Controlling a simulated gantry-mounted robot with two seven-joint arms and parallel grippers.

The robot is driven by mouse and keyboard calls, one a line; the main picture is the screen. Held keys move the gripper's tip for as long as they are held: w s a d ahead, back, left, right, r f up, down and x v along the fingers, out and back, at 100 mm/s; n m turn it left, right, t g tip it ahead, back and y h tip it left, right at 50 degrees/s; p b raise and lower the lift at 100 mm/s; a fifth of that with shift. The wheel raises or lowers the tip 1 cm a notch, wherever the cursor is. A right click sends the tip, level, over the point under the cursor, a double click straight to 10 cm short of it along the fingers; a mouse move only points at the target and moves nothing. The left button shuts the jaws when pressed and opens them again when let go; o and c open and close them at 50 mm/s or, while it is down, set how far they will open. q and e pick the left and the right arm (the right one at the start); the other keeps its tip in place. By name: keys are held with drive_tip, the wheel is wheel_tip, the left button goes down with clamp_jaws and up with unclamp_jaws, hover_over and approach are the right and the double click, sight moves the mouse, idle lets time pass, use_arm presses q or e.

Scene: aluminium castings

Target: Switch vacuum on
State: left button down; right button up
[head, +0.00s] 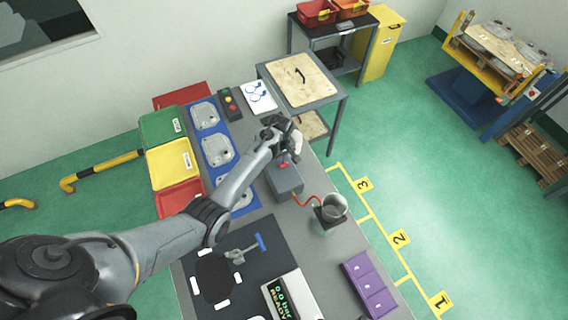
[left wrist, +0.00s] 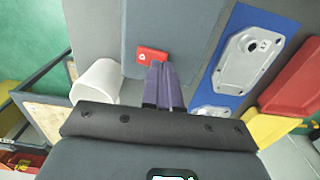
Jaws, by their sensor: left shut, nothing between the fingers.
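The vacuum unit is a grey box (head: 286,182) on the bench, with a red switch (head: 283,164) on top. A red hose (head: 306,201) runs from it to a dark, clear-walled pot (head: 333,209). In the left wrist view the red switch (left wrist: 152,54) lies just beyond the fingertips, on the grey box (left wrist: 175,22). My left gripper (left wrist: 161,68) is shut and empty, fingers pointing at the switch; I cannot tell whether they touch it. The display (head: 287,297) reads 0.0 bar READY. My right gripper is not in view.
A white rounded thing (left wrist: 97,80) stands close beside the fingers. A blue mat with castings (head: 217,150) and green, yellow and red bins (head: 172,163) lie to the left. A purple block (head: 367,284) sits at the bench's right edge.

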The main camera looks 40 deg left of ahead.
use_arm(q)
drive_tip(key=shift+f, duration=0.35)
idle(0.3)
drive_tip(key=shift+f+b, duration=0.65)
drive_tip(key=shift+r, duration=0.1)
idle(0.4)
wheel_tip(320, 180, up, 4)
drive_tip(key=p, duration=0.4)
drive_tip(key=shift+f, duration=0.25)
wheel_tip(320, 180, up, 3)
drive_tip(key=p, duration=0.3)
drive_tip(key=shift+r+p, duration=0.2)
drive_tip(key=shift+p, duration=0.2)
